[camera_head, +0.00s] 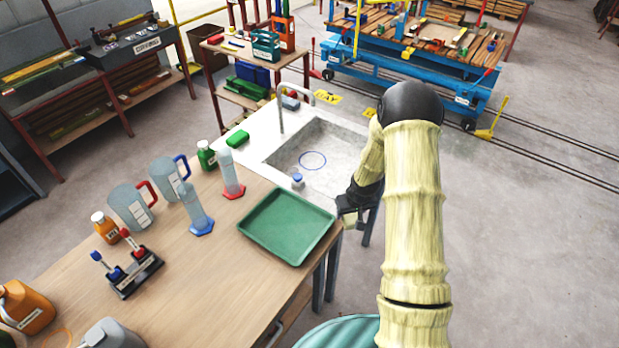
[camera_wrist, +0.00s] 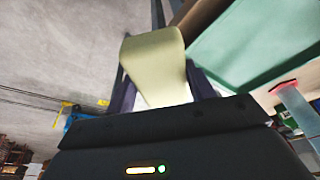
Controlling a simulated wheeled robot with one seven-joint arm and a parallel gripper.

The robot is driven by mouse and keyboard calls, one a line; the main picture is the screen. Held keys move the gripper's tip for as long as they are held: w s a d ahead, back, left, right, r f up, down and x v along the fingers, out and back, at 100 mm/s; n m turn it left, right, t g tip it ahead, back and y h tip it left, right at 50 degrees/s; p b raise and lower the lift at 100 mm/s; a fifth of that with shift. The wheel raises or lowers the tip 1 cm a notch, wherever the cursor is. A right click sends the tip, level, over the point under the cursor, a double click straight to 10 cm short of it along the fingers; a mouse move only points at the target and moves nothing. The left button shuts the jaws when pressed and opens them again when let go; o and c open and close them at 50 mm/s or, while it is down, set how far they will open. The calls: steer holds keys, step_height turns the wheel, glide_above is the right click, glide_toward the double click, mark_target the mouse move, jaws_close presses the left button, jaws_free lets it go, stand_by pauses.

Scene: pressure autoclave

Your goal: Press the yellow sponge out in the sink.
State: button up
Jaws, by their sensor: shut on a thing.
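My gripper (camera_head: 350,214) is low beside the sink's near right corner, just right of the green tray. In the wrist view my gripper (camera_wrist: 160,88) is shut on the pale yellow sponge (camera_wrist: 155,58), which sticks out between the two fingers. In the head view the sponge is mostly hidden by my gripper and cannot be made out clearly. The grey sink (camera_head: 345,137) has an empty basin with a blue ring (camera_head: 312,161) marked on its floor. My gripper is outside the basin.
The green tray (camera_head: 287,226) lies empty on the wooden table. A tall faucet (camera_head: 281,112) stands at the sink's back left. A green block (camera_head: 237,138) lies on the sink's left rim, and a small blue-topped item (camera_head: 298,179) on its near rim. Cylinders and jugs stand left.

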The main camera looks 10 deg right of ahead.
steer(key=s+a+m+b, duration=0.1)
steer(key=s+a+b, duration=0.2)
steer(key=s+a, duration=0.3)
steer(key=shift+a, duration=0.2)
steer(key=shift+s, duration=0.1)
